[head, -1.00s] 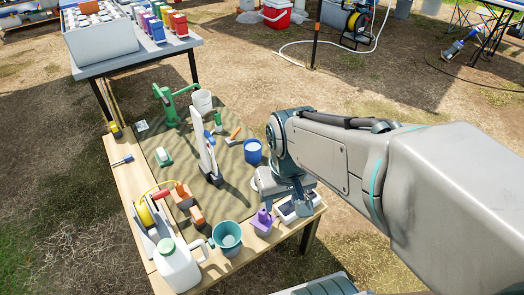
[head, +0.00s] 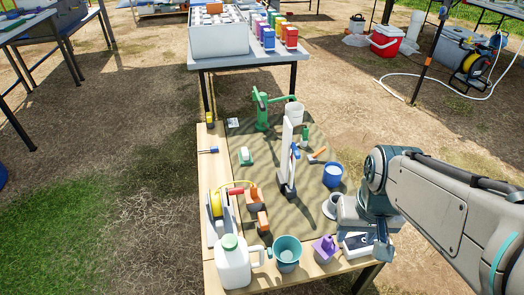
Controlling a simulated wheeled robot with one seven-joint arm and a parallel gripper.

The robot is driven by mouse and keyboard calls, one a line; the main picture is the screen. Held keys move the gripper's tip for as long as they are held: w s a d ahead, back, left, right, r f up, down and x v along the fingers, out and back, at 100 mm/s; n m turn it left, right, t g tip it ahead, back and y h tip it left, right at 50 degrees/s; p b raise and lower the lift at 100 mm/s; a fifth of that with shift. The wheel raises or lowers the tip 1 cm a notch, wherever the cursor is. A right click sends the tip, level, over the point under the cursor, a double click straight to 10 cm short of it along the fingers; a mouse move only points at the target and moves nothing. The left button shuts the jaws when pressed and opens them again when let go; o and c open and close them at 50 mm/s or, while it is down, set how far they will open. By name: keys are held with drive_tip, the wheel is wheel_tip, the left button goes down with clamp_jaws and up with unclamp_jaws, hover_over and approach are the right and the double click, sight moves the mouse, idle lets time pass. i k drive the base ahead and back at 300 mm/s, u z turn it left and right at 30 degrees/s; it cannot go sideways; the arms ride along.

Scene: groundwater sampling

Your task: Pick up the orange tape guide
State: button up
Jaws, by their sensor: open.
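An orange piece made of two blocks, which looks like the tape guide (head: 254,198), lies on the left part of the work table beside a yellow reel (head: 215,203). A smaller orange item (head: 318,154) lies farther back by a green bottle; I cannot tell what it is. My gripper (head: 362,234) is open over the table's front right corner, above a small device with a dark screen (head: 357,244). It is well to the right of the orange blocks. Its fingertips are partly hidden and nothing shows between them.
A white jug (head: 233,264), a teal mug (head: 287,252) and a purple item (head: 324,249) line the front edge. A blue cup (head: 332,175) stands right.

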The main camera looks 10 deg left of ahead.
sight(253, 195)
drive_tip(key=z, duration=1.35)
drive_tip(key=k, duration=1.35)
drive_tip(key=u, duration=1.6)
drive_tip(key=i, duration=1)
